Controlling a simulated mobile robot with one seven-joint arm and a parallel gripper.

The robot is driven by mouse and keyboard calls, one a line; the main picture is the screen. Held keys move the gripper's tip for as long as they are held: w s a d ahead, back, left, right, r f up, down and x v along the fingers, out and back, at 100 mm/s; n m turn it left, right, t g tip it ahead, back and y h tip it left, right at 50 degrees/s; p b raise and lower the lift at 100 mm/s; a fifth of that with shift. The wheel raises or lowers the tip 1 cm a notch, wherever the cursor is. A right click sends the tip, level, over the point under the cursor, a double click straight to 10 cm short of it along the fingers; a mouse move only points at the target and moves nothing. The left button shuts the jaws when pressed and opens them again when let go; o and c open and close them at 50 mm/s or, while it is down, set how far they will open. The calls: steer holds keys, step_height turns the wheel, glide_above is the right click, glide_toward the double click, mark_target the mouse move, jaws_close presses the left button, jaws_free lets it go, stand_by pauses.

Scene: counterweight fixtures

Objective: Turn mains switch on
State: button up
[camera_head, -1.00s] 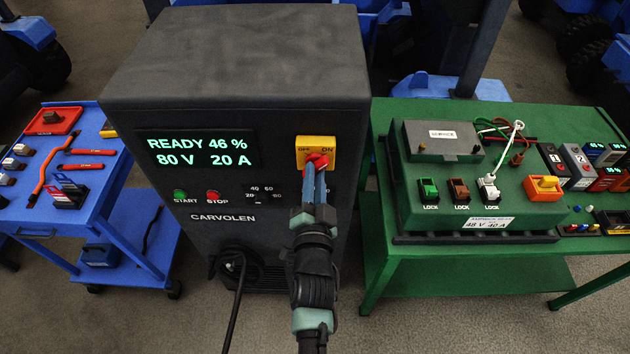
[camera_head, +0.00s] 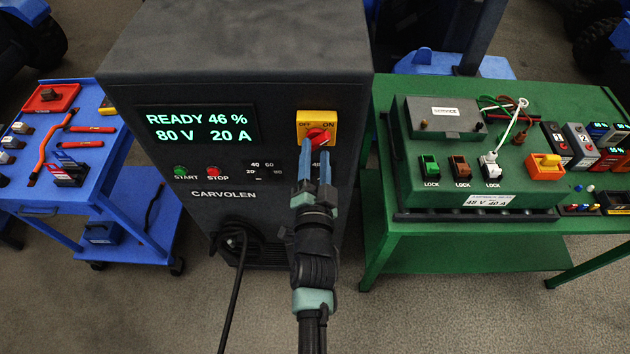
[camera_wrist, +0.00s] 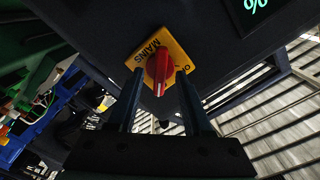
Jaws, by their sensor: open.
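The mains switch has a yellow plate (camera_head: 304,120) on the front of the dark charger cabinet (camera_head: 237,58), with a red knob (camera_head: 317,136) on it. In the head view the knob slants up and right, toward the ON label. In the wrist view the knob (camera_wrist: 157,68) has its white mark at the lower end, and "MAINS" shows on the plate (camera_wrist: 143,54). My gripper (camera_head: 316,152) is open, with its blue fingers apart just in front of the knob. In the wrist view the fingers stand on both sides of the knob, with gaps. Contact is not visible.
The cabinet's display (camera_head: 198,125) reads READY 46 %, 80 V, 20 A. START (camera_head: 180,171) and STOP (camera_head: 213,171) buttons sit left of my gripper. A black cable (camera_head: 236,290) hangs below. A blue cart (camera_head: 90,205) stands left, a green bench (camera_head: 420,238) right.

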steer(key=s+b, duration=0.3)
steer(key=s, duration=0.9)
steer(key=w+r+n+t+y, duration=0.1)
steer(key=w+r+n+t, duration=0.15)
steer(key=r, duration=1.05)
steer(key=w+r+n+t+y, duration=0.1)
steer(key=w+r+n+t, duration=0.2)
steer(key=r, duration=1)
steer(key=s+r+n+t+h, duration=0.1)
steer(key=s+r, duration=0.4)
steer(key=r, duration=0.8)
steer(key=s+r+n+t+h, duration=0.1)
steer(key=s+r, duration=0.4)
steer(key=r, duration=0.8)
steer(key=shift+d+n+t+b, duration=0.45)
steer(key=shift+n+t, duration=0.4)
steer(key=shift+t, duration=0.1)
